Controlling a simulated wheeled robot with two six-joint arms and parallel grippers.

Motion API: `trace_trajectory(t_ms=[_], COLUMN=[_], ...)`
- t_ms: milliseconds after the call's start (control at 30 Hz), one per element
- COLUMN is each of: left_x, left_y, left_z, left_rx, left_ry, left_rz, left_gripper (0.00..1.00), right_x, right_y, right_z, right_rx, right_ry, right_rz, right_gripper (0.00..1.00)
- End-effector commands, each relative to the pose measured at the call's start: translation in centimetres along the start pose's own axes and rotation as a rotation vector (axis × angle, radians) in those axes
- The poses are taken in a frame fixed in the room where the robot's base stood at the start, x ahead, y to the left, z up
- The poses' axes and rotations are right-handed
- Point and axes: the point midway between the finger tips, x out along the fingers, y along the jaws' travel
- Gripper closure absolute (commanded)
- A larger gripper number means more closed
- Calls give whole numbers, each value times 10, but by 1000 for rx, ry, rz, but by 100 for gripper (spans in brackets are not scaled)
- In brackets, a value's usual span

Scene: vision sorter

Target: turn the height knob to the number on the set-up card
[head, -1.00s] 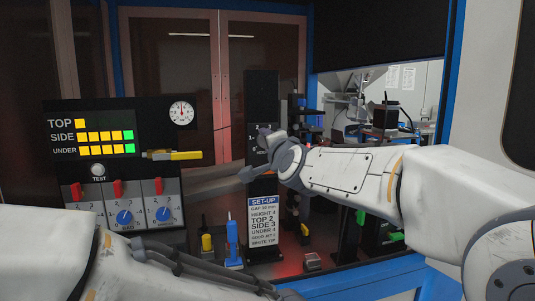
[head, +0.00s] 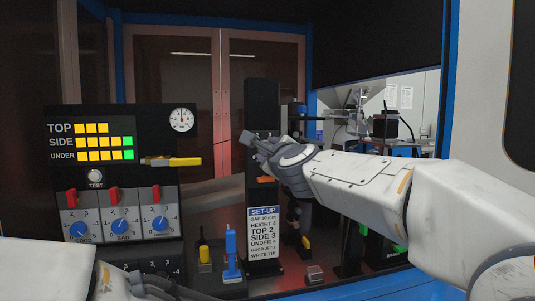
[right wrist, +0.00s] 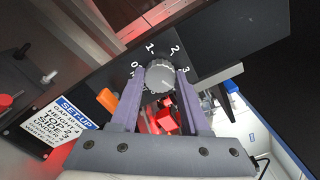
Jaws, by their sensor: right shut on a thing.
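The height knob (right wrist: 160,77) is a grey ribbed dial on a dark plate, with numbers 0 to 3 visible around it. My right gripper (right wrist: 161,76) is shut on it, one finger on each side. In the head view my right gripper (head: 258,143) covers the knob at the dark post. I cannot make out which number the knob points to. The set-up card (head: 263,232) hangs below on the post and reads HEIGHT 4; it also shows in the right wrist view (right wrist: 75,123).
At the left, a black panel has TOP, SIDE and UNDER light rows (head: 105,141), red switches, blue dials (head: 119,226) and a TEST button (head: 95,176). A yellow-handled tool (head: 170,161) is beside it. A blue tool (head: 231,252) stands near the card.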

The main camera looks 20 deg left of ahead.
Motion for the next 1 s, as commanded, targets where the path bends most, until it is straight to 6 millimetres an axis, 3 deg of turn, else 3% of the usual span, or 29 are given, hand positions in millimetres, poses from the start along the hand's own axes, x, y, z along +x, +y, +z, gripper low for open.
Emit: trace_trajectory(t_ms=[400, 1000], left_x=[6, 7], left_y=[0, 0], left_z=[0, 0], left_rx=[0, 0], left_ry=[0, 0], left_rz=[0, 0], left_gripper=[50, 50], right_x=[0, 0], right_y=[0, 0], right_z=[-3, -3], right_rx=[230, 275], right_ry=[5, 6], right_rz=[-4, -3], right_gripper=[100, 100])
